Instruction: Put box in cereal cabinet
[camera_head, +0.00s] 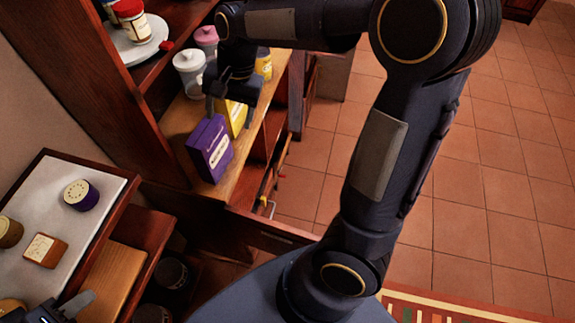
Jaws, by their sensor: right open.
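A purple box (210,149) with a white label stands on the wooden cabinet shelf (178,122), near its front end. A yellow box (237,117) stands right behind it, partly hidden by my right gripper. My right gripper (220,98) is open, pointing down at the top of the two boxes. I cannot tell whether its fingers touch either box. My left gripper (62,308) is only partly in view at the bottom left corner, and its jaw state is unclear.
White and pink-lidded jars (190,72) and a yellow container (263,64) stand farther back on the shelf. An upper shelf holds a red-capped jar (130,20) on a round tray. A light counter (62,222) at left holds several small items. Tiled floor lies right.

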